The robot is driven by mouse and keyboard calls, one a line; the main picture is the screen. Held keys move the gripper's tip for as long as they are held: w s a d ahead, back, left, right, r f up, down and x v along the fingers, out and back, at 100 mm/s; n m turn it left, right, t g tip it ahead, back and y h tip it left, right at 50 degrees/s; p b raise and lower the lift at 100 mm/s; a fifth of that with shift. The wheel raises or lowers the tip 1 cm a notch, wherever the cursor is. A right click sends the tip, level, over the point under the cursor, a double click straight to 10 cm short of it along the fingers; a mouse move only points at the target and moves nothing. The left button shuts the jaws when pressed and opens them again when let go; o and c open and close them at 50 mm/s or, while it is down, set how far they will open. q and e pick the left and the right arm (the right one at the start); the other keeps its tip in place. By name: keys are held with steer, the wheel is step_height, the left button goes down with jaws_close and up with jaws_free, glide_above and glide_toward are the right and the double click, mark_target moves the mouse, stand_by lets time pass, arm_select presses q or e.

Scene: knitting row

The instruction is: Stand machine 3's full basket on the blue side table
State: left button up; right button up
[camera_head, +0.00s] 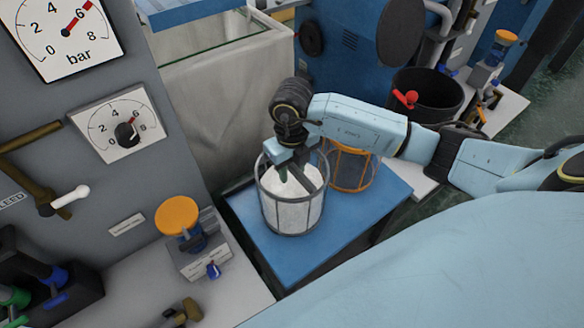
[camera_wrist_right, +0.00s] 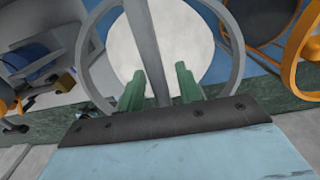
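A grey-framed basket (camera_head: 291,214) full of white material stands upright on the blue side table (camera_head: 330,247). In the right wrist view its white contents (camera_wrist_right: 150,45) fill the upper middle. My right gripper (camera_head: 287,172) is over the basket, reaching down at its top. In the right wrist view its two green fingers (camera_wrist_right: 161,85) stand on either side of the grey handle bar, with narrow gaps beside it, so they look open around it. Whether a finger touches the bar is hard to tell. My left gripper is not in view.
An orange-framed basket (camera_head: 353,164) stands on the table close behind the grey one, partly hidden by my right arm. A black bucket (camera_head: 428,93) is farther back. A grey machine panel with gauges (camera_head: 120,122) rises at the left. The table's front part is clear.

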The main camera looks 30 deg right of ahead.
step_height(320, 180, up, 12)
steer(key=shift+f, duration=0.2)
steer(key=shift+a, duration=0.1)
